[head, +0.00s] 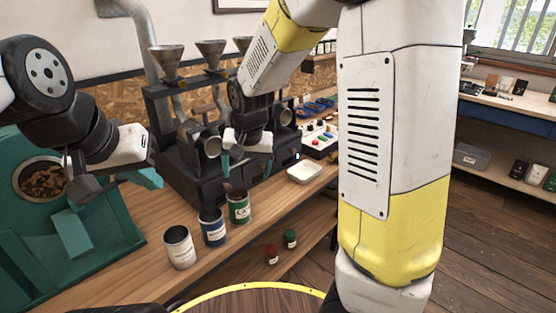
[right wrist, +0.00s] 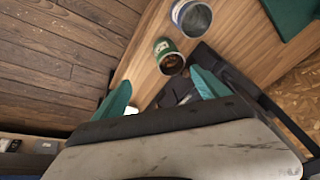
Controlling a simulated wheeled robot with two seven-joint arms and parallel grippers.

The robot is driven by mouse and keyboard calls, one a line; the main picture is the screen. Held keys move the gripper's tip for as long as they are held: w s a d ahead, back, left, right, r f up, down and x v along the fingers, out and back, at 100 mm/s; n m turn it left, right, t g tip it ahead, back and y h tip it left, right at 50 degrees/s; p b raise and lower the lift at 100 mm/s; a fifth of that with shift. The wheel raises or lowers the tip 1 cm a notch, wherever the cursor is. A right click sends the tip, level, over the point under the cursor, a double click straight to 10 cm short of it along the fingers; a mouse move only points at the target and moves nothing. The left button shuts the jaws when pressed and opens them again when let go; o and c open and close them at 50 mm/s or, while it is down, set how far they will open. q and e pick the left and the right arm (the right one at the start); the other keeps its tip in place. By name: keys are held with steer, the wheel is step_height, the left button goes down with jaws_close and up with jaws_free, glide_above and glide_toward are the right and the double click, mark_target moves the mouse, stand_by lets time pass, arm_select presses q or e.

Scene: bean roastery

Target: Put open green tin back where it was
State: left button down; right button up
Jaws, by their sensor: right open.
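The open green tin (head: 239,208) stands upright on the wooden counter, at the right end of a row of tins. In the right wrist view the green tin (right wrist: 163,48) shows its open mouth just beyond my fingertips. My right gripper (head: 247,168) is open and empty, behind and above the green tin in the head view. The right wrist view shows the gap between its teal fingers (right wrist: 160,82); the tin is not between them. My left gripper (head: 112,198) looks open and empty, in front of the teal roaster.
A blue tin (head: 212,228) stands close left of the green tin, then a pale tin (head: 180,248). A black machine (head: 185,165) with funnels stands behind. A white tray (head: 305,173) is to the right. Red (head: 271,254) and green (head: 290,238) small containers sit lower, near the counter's front.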

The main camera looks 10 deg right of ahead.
steer(key=s+d+r, duration=0.3)
steer(key=s+r, duration=0.1)
steer(key=s, duration=0.2)
steer(key=s+d+r+n+t+y, duration=0.1)
steer(key=s+d+r, duration=0.3)
steer(key=s, duration=0.2)
steer(key=s+d+r+n+t, duration=0.1)
steer(key=s+d+r, duration=0.3)
steer(key=s, duration=0.2)
steer(key=shift+s+r, duration=0.2)
steer(key=shift+s, duration=0.1)
